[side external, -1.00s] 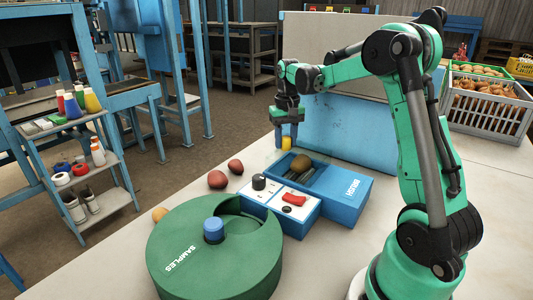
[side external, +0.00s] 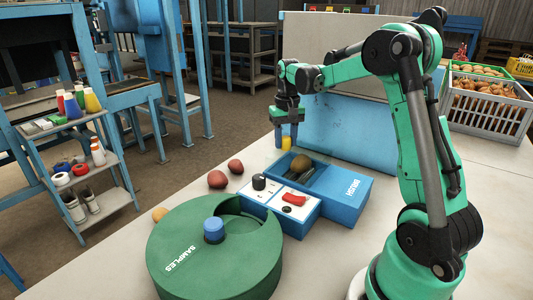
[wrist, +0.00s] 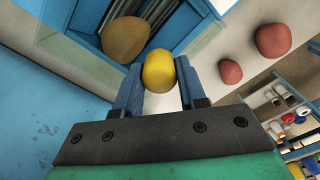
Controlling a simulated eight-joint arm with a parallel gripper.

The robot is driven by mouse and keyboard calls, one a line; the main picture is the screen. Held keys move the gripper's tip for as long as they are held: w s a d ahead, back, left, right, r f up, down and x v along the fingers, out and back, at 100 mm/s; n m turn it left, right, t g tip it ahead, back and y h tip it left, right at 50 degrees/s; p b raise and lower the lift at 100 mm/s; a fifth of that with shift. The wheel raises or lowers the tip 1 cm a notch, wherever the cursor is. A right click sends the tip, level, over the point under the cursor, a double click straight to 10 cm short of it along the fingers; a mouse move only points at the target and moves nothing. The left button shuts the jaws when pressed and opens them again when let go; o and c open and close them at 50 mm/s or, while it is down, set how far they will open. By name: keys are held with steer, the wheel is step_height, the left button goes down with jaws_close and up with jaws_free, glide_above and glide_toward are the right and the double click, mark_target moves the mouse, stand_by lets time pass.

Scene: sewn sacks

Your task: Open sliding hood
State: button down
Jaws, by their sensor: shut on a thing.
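The hood is a clear panel (wrist: 75,62) whose pale edges show beside the blue box in the wrist view; its full outline is hard to make out. A yellow knob (wrist: 159,72) sits between the blue fingers of my gripper (wrist: 158,88), which is shut on it. The side view also shows the yellow knob (side external: 286,143) under my gripper (side external: 287,138), at the far left corner of the blue box labelled BRUSH (side external: 348,190). A brown rounded object (side external: 300,163) and grey rods (wrist: 165,18) lie in the box's open recess.
A control panel (side external: 287,200) with a black knob and red switch adjoins the box. A green round SAMPLES container (side external: 190,250) stands in front. Two reddish lumps (side external: 217,179) (side external: 235,167) lie left of the box. A blue upright panel (side external: 350,130) stands behind it.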

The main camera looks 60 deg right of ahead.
mark_target(323, 160)
steer(key=s, duration=1)
steer(key=shift+s, duration=0.15)
steer(key=shift+c, duration=2.4)
jaws_free()
steer(key=shift+r, duration=0.1)
step_height(323, 160, up, 6)
steer(key=shift+f, duration=0.25)
